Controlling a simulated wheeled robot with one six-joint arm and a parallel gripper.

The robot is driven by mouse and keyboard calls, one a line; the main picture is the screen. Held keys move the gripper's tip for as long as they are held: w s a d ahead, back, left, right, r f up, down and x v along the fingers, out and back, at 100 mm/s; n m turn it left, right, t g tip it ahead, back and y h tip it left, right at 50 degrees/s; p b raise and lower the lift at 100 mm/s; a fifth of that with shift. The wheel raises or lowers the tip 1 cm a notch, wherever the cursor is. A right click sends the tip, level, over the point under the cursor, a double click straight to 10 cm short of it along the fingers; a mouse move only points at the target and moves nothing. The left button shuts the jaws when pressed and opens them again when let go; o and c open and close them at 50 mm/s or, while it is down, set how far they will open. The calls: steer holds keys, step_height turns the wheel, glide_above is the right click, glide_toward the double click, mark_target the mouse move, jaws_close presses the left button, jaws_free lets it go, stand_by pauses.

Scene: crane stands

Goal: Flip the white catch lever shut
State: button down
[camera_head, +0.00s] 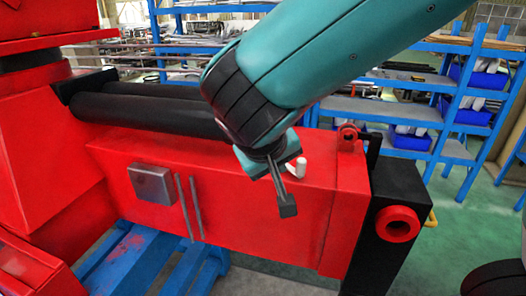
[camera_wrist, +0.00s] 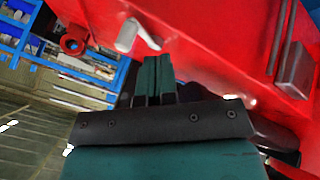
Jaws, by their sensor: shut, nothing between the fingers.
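The white catch lever (camera_head: 299,168) is on the red crane body, partly hidden behind my gripper and wrist in the head view. In the wrist view the lever (camera_wrist: 128,35) stands out from the red face, with a short arm to its right. My gripper (camera_head: 287,208) is shut and empty. In the head view its tips point down, below and slightly left of the lever. In the wrist view the shut fingers (camera_wrist: 154,62) are below and right of the lever, with a visible gap between them. I cannot tell how far the fingertips are from the red face.
The red crane beam (camera_head: 240,215) carries a grey box (camera_head: 152,183) and two grey bars (camera_head: 190,207) at left. A red lug (camera_head: 348,134) and a black end post (camera_head: 388,215) stand at right. Blue shelves (camera_head: 455,110) are behind. Open floor shows at lower right.

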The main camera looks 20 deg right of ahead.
steer(key=v, duration=0.7)
steer(key=shift+b, duration=0.35)
steer(key=shift+s, duration=0.1)
steer(key=s+d+f+n+g+y+b, duration=0.2)
steer(key=s+d+f+n+g+y, duration=0.15)
steer(key=f, duration=0.25)
steer(key=s+a+f+n+g+y+b, duration=0.1)
steer(key=s+y, duration=0.4)
steer(key=s, duration=0.6)
steer(key=shift+a+f+n+g, duration=0.6)
steer(key=shift+f+n+g, duration=0.1)
steer(key=shift+n, duration=0.15)
